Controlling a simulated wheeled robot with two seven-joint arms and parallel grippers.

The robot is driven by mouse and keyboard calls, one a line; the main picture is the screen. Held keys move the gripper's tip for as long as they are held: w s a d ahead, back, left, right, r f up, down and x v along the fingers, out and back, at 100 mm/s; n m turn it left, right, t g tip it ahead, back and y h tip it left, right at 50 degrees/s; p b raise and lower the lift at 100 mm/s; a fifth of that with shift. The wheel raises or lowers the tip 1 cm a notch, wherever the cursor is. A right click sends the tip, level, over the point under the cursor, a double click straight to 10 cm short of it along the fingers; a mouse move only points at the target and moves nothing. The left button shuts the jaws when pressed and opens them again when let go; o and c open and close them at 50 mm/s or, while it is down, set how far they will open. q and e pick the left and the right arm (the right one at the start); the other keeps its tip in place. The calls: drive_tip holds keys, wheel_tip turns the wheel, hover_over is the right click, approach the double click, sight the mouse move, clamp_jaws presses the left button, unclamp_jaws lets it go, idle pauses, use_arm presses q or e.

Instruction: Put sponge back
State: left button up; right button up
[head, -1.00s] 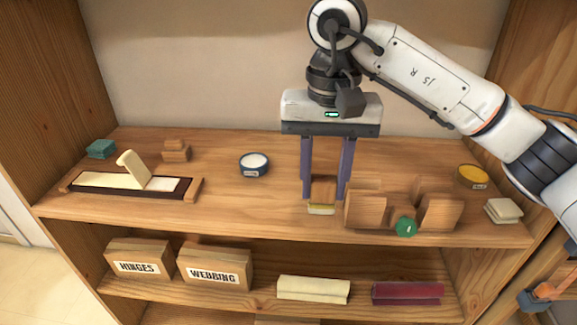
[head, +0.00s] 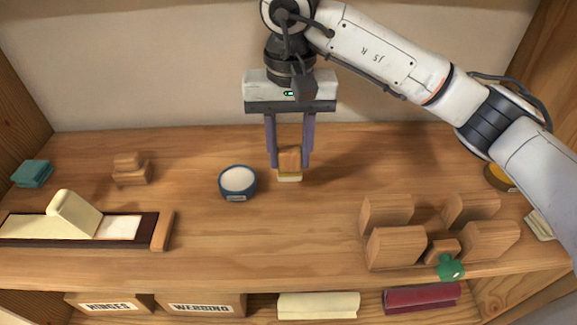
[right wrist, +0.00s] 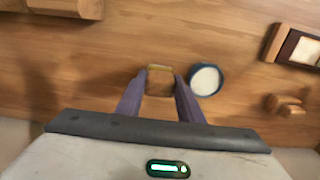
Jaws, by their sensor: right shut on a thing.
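My right gripper (head: 289,160) is shut on a small block with a wooden top and a yellow and pale layer underneath, which looks like the sponge (head: 289,177). The sponge also shows between the fingers in the right wrist view (right wrist: 160,81). It is upright, just right of the blue bowl (head: 238,183) with white contents, and apart from it. I cannot tell whether its underside touches the shelf. My left gripper is not in view.
Several wooden blocks (head: 396,249) stand at the right, with a green piece (head: 450,267) at their front. A dark tray (head: 148,230) with cream pieces lies at the left. Stacked wooden pieces (head: 131,176) and teal pads (head: 32,173) sit behind it. The shelf's middle front is clear.

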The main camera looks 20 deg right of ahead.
sight(290, 149)
drive_tip(key=shift+w+f, duration=0.1)
drive_tip(key=shift+f, duration=2.05)
drive_tip(key=o, duration=1)
wheel_tip(290, 149, up, 8)
drive_tip(key=shift+f, duration=0.1)
